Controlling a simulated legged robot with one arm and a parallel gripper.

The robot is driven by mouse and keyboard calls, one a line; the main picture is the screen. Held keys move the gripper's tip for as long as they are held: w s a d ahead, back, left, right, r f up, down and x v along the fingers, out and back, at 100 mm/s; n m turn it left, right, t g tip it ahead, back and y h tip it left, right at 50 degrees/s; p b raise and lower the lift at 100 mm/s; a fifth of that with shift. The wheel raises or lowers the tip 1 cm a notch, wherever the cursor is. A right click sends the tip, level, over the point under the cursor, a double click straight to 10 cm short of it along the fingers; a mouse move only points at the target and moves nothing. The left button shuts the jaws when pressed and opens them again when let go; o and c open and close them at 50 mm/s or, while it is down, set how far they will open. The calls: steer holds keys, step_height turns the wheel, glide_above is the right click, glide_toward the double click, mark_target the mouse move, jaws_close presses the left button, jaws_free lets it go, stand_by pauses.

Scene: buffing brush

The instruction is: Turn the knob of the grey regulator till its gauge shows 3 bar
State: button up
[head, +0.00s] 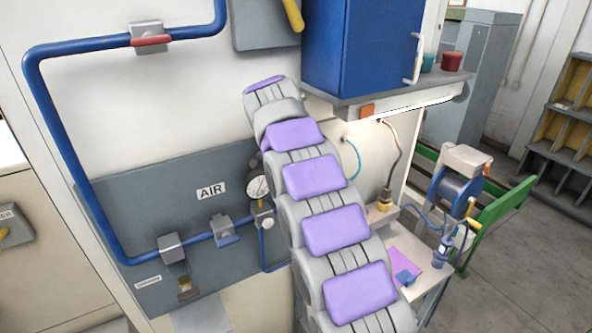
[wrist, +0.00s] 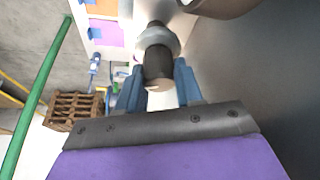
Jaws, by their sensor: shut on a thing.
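The round white gauge (head: 257,187) stands in front of the grey AIR panel, left of my arm. Its needle is too small to read for sure. The grey regulator (head: 262,209) sits under the gauge on the blue pipe, partly hidden by my arm. My gripper (wrist: 159,74) is hidden behind my arm in the head view. In the wrist view its blue fingers are shut on either side of a dark round knob (wrist: 158,64) with a grey collar and a pale end. The join between this knob and the regulator is not clearly shown.
A blue pipe (head: 55,130) runs down and across the panel (head: 115,200). A blue cabinet (head: 350,45) overhangs at the top. A bench with a purple sheet (head: 405,255) and a green bench (head: 505,203) stand to the right. A wooden pallet (wrist: 75,108) shows in the wrist view.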

steer(key=shift+r, duration=0.1)
steer(key=o, duration=1)
steer(key=shift+w+a, duration=0.1)
steer(key=shift+a, duration=0.1)
steer(key=shift+o, duration=0.2)
steer(key=shift+d, duration=0.1)
steer(key=shift+r, duration=0.4)
steer(key=p+v, duration=0.4)
steer(key=v, duration=0.7)
steer(key=shift+a+p, duration=0.3)
steer(key=shift+a, duration=0.05)
steer(key=shift+f, duration=0.1)
